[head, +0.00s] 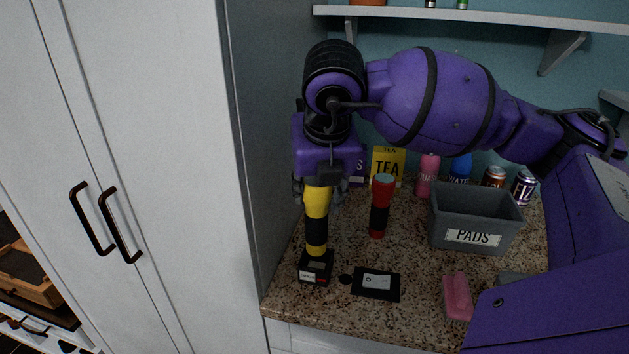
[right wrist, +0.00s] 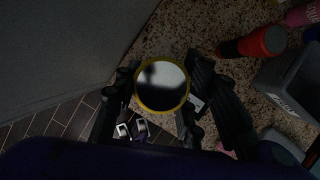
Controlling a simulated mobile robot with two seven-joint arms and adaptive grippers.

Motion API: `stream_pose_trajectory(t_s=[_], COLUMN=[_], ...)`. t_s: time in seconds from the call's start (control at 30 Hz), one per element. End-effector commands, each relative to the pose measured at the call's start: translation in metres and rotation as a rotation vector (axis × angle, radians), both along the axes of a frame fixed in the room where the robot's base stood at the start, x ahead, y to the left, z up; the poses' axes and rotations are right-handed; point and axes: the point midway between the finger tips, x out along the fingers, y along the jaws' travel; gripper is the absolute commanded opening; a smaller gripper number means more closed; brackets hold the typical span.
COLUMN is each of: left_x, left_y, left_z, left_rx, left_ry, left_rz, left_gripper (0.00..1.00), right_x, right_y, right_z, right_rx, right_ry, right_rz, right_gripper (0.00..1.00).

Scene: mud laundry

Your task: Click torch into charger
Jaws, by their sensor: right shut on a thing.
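A yellow torch with a black lower grip (head: 317,215) stands upright at the left of the speckled counter. Its lower end meets the small black charger (head: 315,268); I cannot tell whether it is fully seated. My right gripper (head: 318,190) is above the charger, pointing down, shut on the torch's upper end. In the right wrist view the torch's round lens with its yellow rim (right wrist: 161,86) sits between the fingers. My left gripper is not in view.
A red torch (head: 380,207) stands just right of the yellow one. A black card (head: 376,284) lies in front. A grey PADS bin (head: 475,219) and a pink brush (head: 457,297) are further right. A tall cabinet (head: 150,150) closes the left side.

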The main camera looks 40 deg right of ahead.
Motion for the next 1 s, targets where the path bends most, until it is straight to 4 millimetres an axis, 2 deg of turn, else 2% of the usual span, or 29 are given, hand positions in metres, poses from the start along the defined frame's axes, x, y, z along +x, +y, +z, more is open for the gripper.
stream_pose_trajectory(t_s=[0.1, 0.4, 1.0], left_x=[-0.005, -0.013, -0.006], left_y=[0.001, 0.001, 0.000], left_z=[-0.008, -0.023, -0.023], left_rx=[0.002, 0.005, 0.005], left_ry=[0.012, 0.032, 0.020], left_rz=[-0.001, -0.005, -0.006], left_gripper=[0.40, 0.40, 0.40], right_x=[0.000, 0.000, 0.000], right_y=[0.000, 0.000, 0.000], right_z=[-0.015, -0.040, -0.044], right_rx=[0.000, 0.000, 0.001], right_ry=[0.002, 0.002, -0.001], right_rz=[-0.002, 0.000, -0.001], right_gripper=[0.00, 0.00, 0.00])
